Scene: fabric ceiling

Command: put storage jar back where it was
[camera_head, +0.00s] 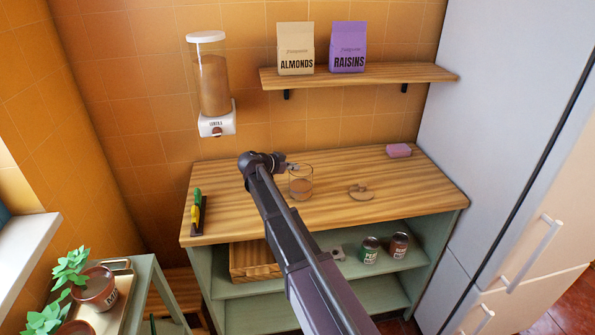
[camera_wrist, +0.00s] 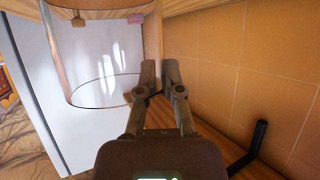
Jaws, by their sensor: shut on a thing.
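The storage jar is a clear, open glass jar (camera_head: 301,183) at the middle of the wooden countertop (camera_head: 240,212). It looks upright, but I cannot tell if its base touches the wood. In the wrist view the jar (camera_wrist: 100,60) fills the upper left, with its round rim showing. My gripper (camera_head: 288,166) reaches the jar's upper left side in the head view. In the wrist view my gripper (camera_wrist: 160,75) has its fingers close together at the jar's wall, shut on it. A round wooden lid with a knob (camera_head: 360,191) lies on the counter to the right.
A pink sponge (camera_head: 399,150) lies at the back right. A dark holder with green and yellow handles (camera_head: 197,212) stands at the left. A dispenser (camera_head: 213,85) and a shelf (camera_head: 405,74) with almonds (camera_head: 295,50) and raisins (camera_head: 347,48) bags hang above. The fridge (camera_head: 490,120) bounds the right.

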